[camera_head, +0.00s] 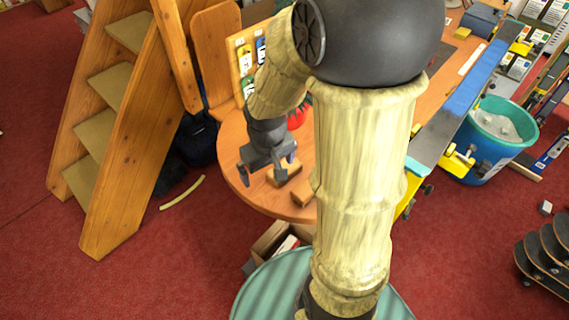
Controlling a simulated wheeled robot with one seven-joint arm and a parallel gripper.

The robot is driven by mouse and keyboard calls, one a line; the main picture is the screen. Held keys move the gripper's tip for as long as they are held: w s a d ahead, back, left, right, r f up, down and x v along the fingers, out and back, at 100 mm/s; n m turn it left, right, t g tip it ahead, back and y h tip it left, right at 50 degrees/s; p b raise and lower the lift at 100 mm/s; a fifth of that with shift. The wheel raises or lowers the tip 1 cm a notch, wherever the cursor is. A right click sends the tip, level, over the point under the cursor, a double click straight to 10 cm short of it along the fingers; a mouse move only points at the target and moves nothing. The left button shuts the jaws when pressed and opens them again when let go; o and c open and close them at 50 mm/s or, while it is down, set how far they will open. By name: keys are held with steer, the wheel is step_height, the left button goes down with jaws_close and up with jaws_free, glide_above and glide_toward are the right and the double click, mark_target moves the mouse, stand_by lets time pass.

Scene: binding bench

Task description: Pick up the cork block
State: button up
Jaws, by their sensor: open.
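My gripper (268,168) hangs over the left part of the round wooden table (232,154), fingers pointing down and apart. A small brown block (289,173) lies on the table just right of and below the gripper, partly hidden by it. A second brown block (303,193) lies nearer the table's front edge, partly hidden by my arm. Either could be the cork block; the view is too small to tell. I see nothing held between the fingers.
A red object (297,119) stands behind the gripper, and a board with colored items (247,62) stands at the back. Wooden steps (138,130) stand left. A teal bucket (499,132) and a long blue-grey board (455,90) are right. My arm hides the table's middle.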

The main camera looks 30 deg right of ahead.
step_height(320, 180, up, 5)
steer(key=n+g+p, duration=0.2)
steer(key=p, duration=0.5)
glide_above(294, 169)
steer(key=w+a, duration=0.2)
steer(key=shift+w, duration=0.15)
steer(key=shift+f, duration=0.1)
step_height(294, 169, down, 11)
steer(key=shift+a+f+p, duration=0.1)
steer(key=shift+p, duration=0.6)
steer(key=shift+f, duration=0.4)
steer(key=shift+f, duration=0.1)
